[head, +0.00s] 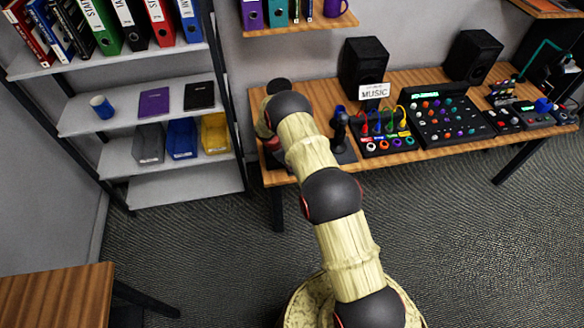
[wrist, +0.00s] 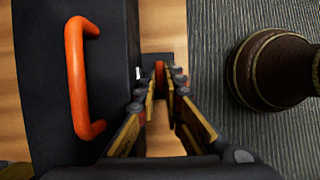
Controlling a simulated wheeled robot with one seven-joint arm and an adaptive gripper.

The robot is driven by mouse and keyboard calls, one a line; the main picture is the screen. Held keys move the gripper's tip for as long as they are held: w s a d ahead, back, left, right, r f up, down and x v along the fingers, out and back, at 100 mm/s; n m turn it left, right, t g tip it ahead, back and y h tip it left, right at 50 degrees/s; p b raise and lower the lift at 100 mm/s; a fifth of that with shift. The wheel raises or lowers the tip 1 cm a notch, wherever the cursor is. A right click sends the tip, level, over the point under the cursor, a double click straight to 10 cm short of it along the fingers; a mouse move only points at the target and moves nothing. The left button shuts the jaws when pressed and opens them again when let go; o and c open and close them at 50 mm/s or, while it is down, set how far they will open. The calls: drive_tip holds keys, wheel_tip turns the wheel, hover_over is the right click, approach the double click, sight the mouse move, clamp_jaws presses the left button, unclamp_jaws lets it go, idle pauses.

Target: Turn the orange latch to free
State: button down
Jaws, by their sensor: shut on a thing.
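The orange latch (wrist: 159,69) is a small upright orange piece on a dark mount at the edge of the dark box (wrist: 38,130) in the wrist view. My gripper (wrist: 164,84) has its fingertips closed in on the latch from both sides, so only part of it shows between them. A larger orange handle (wrist: 80,78) stands on the box to the left, apart from the fingers. In the head view my arm hides the latch and the gripper at the left end of the desk.
The wooden desk (head: 440,75) carries speakers (head: 363,66), a MUSIC sign (head: 374,91), a panel with coloured cables (head: 385,135) and a mixer (head: 440,118) right of my arm. A shelf with bins (head: 182,138) stands left. Carpet (head: 480,240) in front is clear.

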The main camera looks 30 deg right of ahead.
idle(0.4)
drive_tip(key=c, duration=1.9)
unclamp_jaws()
drive_tip(key=shift+r, duration=0.1)
drive_tip(key=shift+w+a+r, duration=0.1)
drive_tip(key=shift+w+r, duration=0.1)
drive_tip(key=shift+r, duration=0.25)
drive_tip(key=shift+s+v, duration=0.2)
drive_tip(key=shift+v, duration=3.3)
drive_tip(key=shift+a, duration=0.1)
